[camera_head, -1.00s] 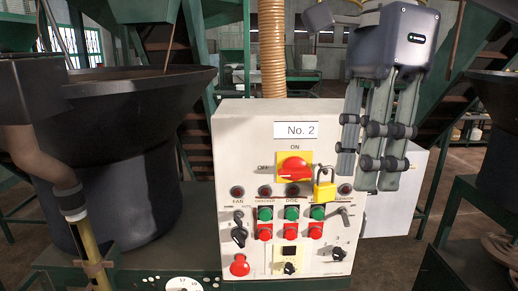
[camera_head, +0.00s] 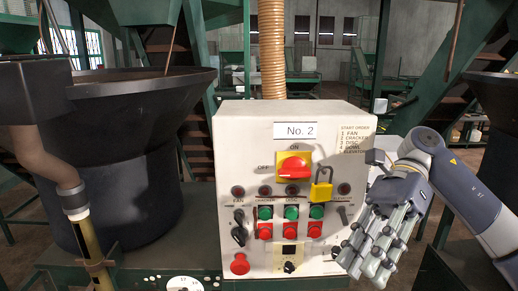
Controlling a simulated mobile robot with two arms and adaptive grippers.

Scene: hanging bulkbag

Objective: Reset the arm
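My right gripper (camera_head: 363,268) hangs in front of the lower right of the control panel (camera_head: 225,150). It is grey, and its fingers point down and to the left. My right arm (camera_head: 474,200) comes in from the right edge. I see nothing between the fingers, but their angle hides whether they are apart or together. The gripper covers the panel's lower right corner and part of the right-hand controls. My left gripper is not in view.
The panel carries a red rotary switch (camera_head: 293,167), a yellow padlock (camera_head: 321,191), green and red buttons, and a red stop button (camera_head: 239,263). A large dark hopper (camera_head: 125,165) stands at left. Green steel beams (camera_head: 200,60) stand behind.

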